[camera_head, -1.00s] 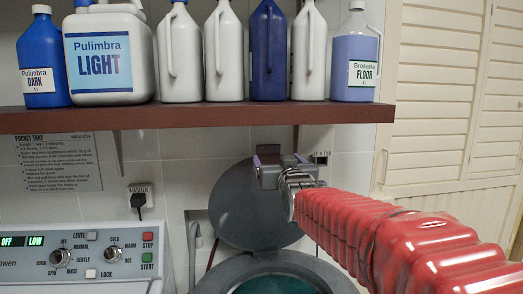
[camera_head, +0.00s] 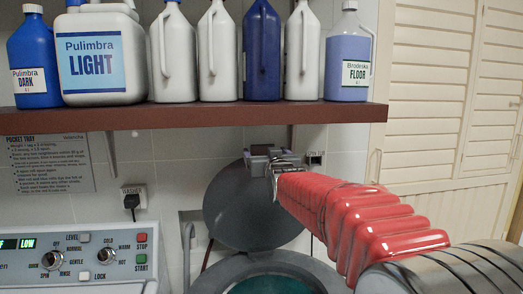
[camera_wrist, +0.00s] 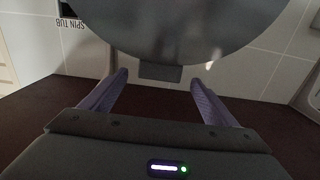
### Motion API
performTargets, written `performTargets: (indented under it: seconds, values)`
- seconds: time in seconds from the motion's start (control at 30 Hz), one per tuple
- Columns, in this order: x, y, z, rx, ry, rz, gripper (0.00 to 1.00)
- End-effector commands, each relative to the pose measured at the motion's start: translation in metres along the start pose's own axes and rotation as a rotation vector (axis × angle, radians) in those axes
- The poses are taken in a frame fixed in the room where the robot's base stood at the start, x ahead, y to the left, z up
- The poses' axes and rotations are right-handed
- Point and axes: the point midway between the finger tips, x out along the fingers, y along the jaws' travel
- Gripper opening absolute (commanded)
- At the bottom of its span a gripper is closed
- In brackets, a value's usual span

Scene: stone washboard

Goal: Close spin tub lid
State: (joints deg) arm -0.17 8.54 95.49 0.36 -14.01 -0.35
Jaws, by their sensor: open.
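The grey round spin tub lid (camera_head: 245,215) stands raised against the tiled wall, behind the tub's rim (camera_head: 310,266). The teal inside of the tub shows below it, so the lid is open. My gripper (camera_head: 262,150) is at the lid's upper edge, at the end of my red-sleeved arm. In the wrist view the lid (camera_wrist: 185,25) fills the top, with a small dark tab (camera_wrist: 160,71) on its edge. My gripper's purple fingers (camera_wrist: 159,80) are apart, one on each side of the tab. Contact is not clear.
A brown shelf (camera_head: 210,117) with several bottles hangs just above my gripper. A washer control panel (camera_head: 80,262) is at the lower left. Louvered doors (camera_head: 445,90) stand at the right. A "SPIN TUB" socket label (camera_wrist: 78,24) shows in the wrist view.

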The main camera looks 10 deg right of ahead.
Motion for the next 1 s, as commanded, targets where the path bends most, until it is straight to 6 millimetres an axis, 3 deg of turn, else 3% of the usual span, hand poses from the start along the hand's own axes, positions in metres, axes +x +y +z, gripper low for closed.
performTargets:
  seconds: [0.5,0.93,1.0]
  values:
    - [0.052,0.0,0.001,0.0,-0.001,0.0,0.81]
    - [0.058,0.0,0.0,0.0,0.0,0.0,0.81]
    - [0.058,0.0,0.0,0.0,0.0,0.0,0.77]
